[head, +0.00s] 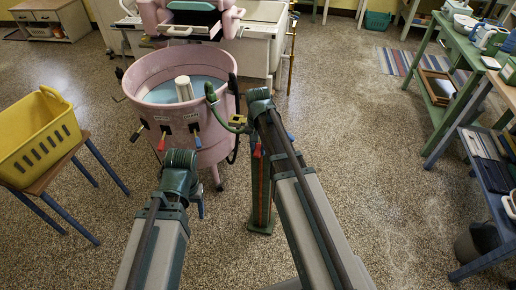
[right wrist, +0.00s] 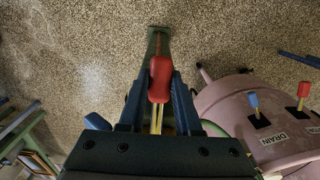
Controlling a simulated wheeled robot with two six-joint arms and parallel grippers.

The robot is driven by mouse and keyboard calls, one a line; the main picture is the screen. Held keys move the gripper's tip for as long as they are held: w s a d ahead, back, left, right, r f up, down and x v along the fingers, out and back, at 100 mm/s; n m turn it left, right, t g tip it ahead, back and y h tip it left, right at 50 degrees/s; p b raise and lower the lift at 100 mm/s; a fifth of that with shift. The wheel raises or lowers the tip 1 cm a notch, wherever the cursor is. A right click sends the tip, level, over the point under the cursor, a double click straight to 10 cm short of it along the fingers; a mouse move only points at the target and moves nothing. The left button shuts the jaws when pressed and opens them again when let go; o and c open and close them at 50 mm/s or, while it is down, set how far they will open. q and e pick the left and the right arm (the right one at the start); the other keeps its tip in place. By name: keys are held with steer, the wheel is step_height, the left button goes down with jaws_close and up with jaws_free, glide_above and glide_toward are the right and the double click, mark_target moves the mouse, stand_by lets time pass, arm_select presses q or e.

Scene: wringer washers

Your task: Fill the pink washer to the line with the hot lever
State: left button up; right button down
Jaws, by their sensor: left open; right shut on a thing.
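The pink washer (head: 165,119) stands left of centre, with pale blue water (head: 205,86) and a whitish agitator (head: 184,88) inside. I cannot make out the fill line. A green spout (head: 212,97) reaches over the tub's right rim from a green stand (head: 262,203). My right gripper (right wrist: 160,88) is shut on the red lever (right wrist: 160,79) at this stand; the lever also shows in the head view (head: 257,150). A blue lever (right wrist: 97,122) is beside it. My left gripper (head: 200,205) is open, low in front of the washer, mostly hidden by its wrist.
A pink wringer (head: 190,18) is behind the tub. A yellow basket (head: 38,135) is on a left table. The floor between is clear.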

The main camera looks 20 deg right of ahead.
stand_by(0.7)
steer(key=shift+f+t+b, duration=0.4)
steer(key=shift+f+b, duration=0.1)
steer(key=shift+b, duration=0.05)
steer(key=shift+w+t+h, duration=0.15)
steer(key=shift+t+h, duration=0.25)
steer(key=shift+d, duration=0.1)
steer(key=c, duration=0.6)
jaws_free()
steer(key=shift+r, duration=0.1)
